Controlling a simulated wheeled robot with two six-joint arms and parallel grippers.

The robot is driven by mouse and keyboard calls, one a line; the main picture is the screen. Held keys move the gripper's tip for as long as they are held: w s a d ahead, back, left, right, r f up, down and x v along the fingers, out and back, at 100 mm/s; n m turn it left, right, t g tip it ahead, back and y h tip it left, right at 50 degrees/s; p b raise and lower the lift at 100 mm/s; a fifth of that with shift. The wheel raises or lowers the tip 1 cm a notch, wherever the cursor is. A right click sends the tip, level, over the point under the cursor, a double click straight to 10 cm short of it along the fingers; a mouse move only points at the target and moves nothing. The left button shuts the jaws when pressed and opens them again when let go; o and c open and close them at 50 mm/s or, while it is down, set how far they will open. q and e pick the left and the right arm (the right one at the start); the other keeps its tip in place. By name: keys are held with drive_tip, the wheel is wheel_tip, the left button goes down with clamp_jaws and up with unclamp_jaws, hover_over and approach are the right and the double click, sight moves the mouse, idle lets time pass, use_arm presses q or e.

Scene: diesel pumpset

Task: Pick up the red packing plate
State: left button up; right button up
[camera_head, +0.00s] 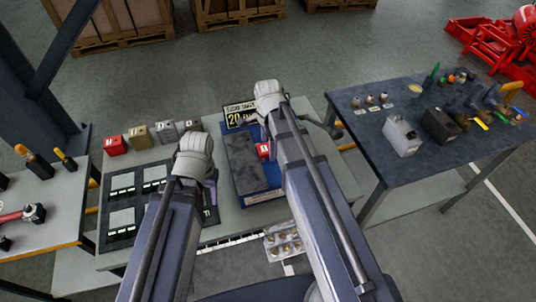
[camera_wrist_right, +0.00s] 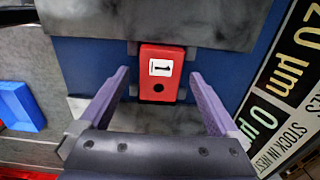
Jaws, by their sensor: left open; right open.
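The red packing plate (camera_wrist_right: 161,87), with a white label and a dark round hole, sits over the blue base between two grey slabs in the right wrist view. It also shows in the head view (camera_head: 263,150), partly hidden by my right arm. My right gripper (camera_wrist_right: 158,76) is open, with one finger on each side of the red plate and a visible gap to each. No grip on it shows. My left gripper (camera_head: 211,192) is open over the left part of the middle table, mostly hidden by its own wrist.
A row of labelled blocks (camera_head: 138,134) stands at the table's back left, above a dark tray (camera_head: 122,217). A sign (camera_head: 238,113) stands behind the blue base (camera_head: 264,196). A dark side table (camera_head: 378,150) holds tools and boxes. A tray of small round parts (camera_head: 283,243) lies in front.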

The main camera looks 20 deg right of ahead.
drive_tip(key=shift+f, duration=0.15)
clamp_jaws()
idle(0.8)
